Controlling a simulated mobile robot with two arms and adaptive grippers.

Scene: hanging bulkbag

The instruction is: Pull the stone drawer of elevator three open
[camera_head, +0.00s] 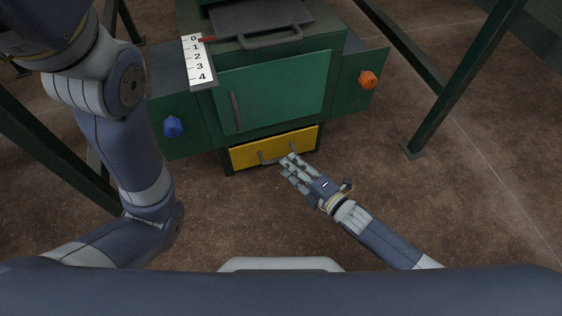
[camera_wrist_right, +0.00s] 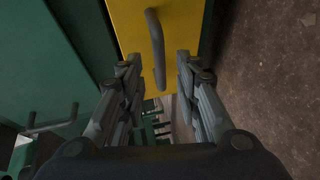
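The yellow drawer front (camera_head: 270,148) is at the bottom of the green machine. It looks about flush with the body. Its grey handle (camera_head: 268,160) is partly hidden by my right gripper (camera_head: 287,165), which is at the handle's right part. In the right wrist view the yellow front (camera_wrist_right: 128,35) fills the top middle, and the handle (camera_wrist_right: 156,45) runs upright in line with the gap of my right gripper (camera_wrist_right: 158,62). The fingers are apart on both sides of it; no contact shows. My left arm rises at the left, its gripper out of frame.
A larger green door (camera_head: 285,90) with a grey handle is above the drawer. A blue knob (camera_head: 173,127) and an orange knob (camera_head: 367,80) are on the side panels. A 0-4 scale (camera_head: 198,60) is on top. Green frame legs (camera_head: 450,95) stand around; brown floor is free in front.

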